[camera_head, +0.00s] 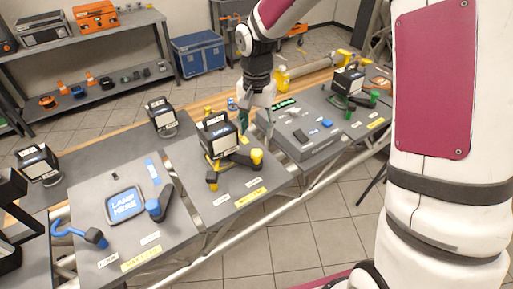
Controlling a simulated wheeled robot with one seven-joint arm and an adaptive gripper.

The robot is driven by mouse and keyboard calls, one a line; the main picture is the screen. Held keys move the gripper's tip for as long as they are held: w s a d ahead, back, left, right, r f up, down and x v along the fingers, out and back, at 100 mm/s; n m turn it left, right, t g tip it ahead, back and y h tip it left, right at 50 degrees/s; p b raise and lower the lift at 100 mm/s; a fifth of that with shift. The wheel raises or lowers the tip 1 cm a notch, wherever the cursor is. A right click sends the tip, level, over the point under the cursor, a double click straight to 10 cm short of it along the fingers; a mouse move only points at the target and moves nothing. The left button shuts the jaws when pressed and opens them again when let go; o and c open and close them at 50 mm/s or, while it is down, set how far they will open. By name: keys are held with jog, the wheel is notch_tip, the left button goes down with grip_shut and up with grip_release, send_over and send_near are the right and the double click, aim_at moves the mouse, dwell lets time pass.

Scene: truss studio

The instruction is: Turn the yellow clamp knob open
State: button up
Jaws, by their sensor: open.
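On the grey middle panel stands a small black lamp (219,137) on a yellow and black clamp. A yellow knob (257,155) sits at the right end of its dark bar. My gripper (257,124) hangs pointing down, right of the lamp and behind the right yellow knob in the picture. Its fingers are apart with nothing between them, and it appears clear of the knob. Fine detail of the clamp is too small to tell.
On the left panel are a "lamp here" pad (125,205), a blue knob (153,207) and a blue hook (68,230). A grey control box (305,133) stands right of my gripper. A lamp with green knobs (350,82) is farther right. More lamps stand along the back left.

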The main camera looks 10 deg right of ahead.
aim_at(257, 152)
notch_tip(257, 152, down, 9)
jog(key=shift+r+p, duration=0.1)
jog(key=shift+p, duration=0.25)
jog(key=shift+c, duration=0.3)
grip_shut()
